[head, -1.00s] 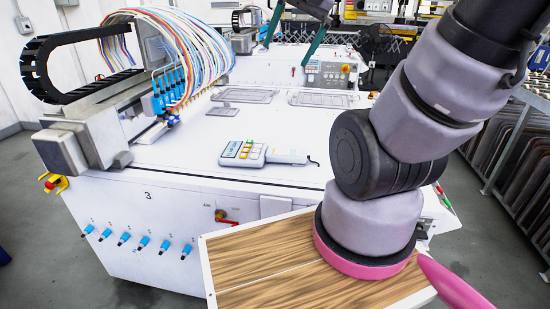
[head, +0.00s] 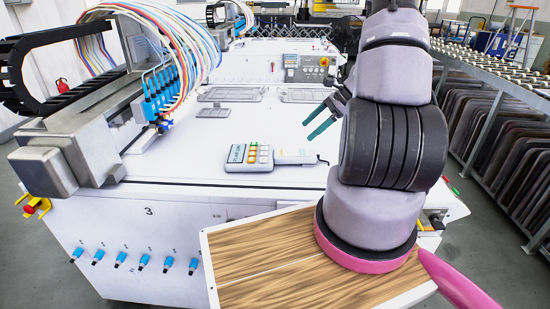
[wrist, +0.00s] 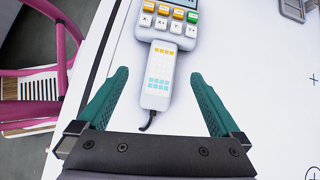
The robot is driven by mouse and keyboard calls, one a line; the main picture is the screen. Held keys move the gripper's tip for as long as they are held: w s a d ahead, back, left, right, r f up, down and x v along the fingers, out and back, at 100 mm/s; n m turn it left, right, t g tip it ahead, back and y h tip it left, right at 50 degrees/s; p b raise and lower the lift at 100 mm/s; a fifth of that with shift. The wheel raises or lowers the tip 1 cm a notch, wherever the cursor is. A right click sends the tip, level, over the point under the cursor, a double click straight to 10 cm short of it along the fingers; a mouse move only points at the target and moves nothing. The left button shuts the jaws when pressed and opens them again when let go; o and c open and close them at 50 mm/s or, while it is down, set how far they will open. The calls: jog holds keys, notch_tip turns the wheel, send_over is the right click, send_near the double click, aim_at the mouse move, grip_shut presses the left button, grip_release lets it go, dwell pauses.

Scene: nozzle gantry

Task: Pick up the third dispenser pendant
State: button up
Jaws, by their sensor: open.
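The dispenser pendant (head: 250,157) is a pale grey handheld unit with a small screen, coloured keys and a narrower handle. It lies flat on the white top of the machine marked 3 (head: 300,125). In the wrist view the pendant's keypad (wrist: 171,20) is at the top, and its handle (wrist: 158,80) points down between my fingers, with a black cable end at its tip. My gripper (head: 317,119) has green fingers and is open and empty. In the head view it is above the machine top, to the right of the pendant. The fingers do not touch the pendant.
A blue dispensing head with colored hoses (head: 158,95) stands left of the pendant. Shallow metal trays (head: 300,95) lie behind it. A wood-topped board (head: 265,265) is in front, below my arm. A roller rack (head: 490,80) runs along the right.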

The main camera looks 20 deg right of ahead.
aim_at(293, 153)
jog(key=shift+m, duration=0.7)
jog(key=f, duration=0.2)
jog(key=d+f, duration=0.1)
jog(key=f, duration=0.1)
jog(key=shift+s, duration=0.1)
jog(key=x, duration=0.3)
jog(key=shift+a+f, duration=0.2)
jog(key=shift+a, duration=0.15)
jog(key=x, duration=0.4)
jog(key=w+x, duration=0.1)
jog(key=x, duration=0.1)
jog(key=shift+f, duration=0.2)
grip_shut()
